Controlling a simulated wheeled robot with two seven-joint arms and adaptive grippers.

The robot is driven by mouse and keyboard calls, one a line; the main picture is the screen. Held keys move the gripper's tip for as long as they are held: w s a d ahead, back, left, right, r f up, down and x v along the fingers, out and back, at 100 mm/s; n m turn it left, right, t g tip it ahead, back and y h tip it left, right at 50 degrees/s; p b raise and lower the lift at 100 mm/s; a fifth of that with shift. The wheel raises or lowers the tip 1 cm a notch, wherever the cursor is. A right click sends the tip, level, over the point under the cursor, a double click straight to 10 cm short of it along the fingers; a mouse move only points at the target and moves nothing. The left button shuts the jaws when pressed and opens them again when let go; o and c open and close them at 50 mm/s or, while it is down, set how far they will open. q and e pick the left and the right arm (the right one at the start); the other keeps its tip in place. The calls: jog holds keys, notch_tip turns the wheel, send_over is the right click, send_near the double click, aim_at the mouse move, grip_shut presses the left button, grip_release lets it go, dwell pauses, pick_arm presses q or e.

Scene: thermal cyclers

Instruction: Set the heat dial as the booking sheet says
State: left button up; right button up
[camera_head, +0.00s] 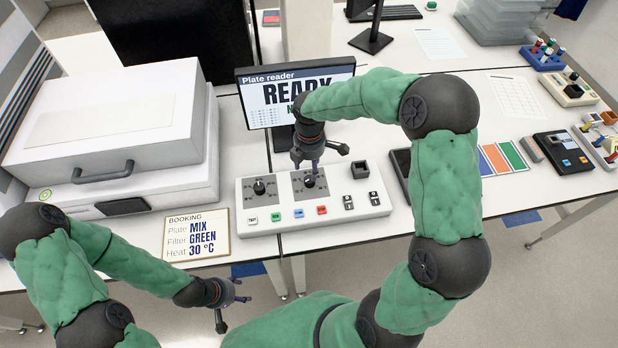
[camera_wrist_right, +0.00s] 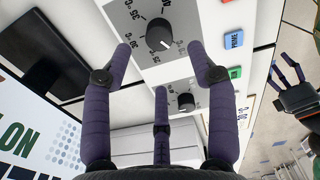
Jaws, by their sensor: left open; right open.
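The booking sheet (camera_head: 196,236) on the table reads Plate MIX, Filter GREEN, Heat 30 °C. The white control panel (camera_head: 356,209) carries two black dials. The right dial (camera_head: 309,181) has a scale of numbers, including 30 and 35, in the right wrist view (camera_wrist_right: 158,35); I cannot tell its exact setting. The left dial (camera_head: 259,187) also shows in the right wrist view (camera_wrist_right: 186,102). My right gripper (camera_head: 309,168) is open above the right dial, its fingers spread and apparently not touching it. My left gripper (camera_head: 232,306) is open and empty in front of the table.
The plate reader screen (camera_head: 262,92) behind the panel reads READY, partly hidden by my right arm. A white lidded machine (camera_head: 120,185) stands at left. Coloured buttons (camera_head: 298,213) line the panel front. A dark tray (camera_head: 400,165) and coloured cards (camera_head: 505,157) lie at right.

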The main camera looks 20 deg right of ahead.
aim_at(309, 179)
notch_tip(309, 179, down, 7)
jog(key=shift+f+b, duration=0.1)
jog(key=shift+b, duration=0.2)
jog(key=c, duration=1.1)
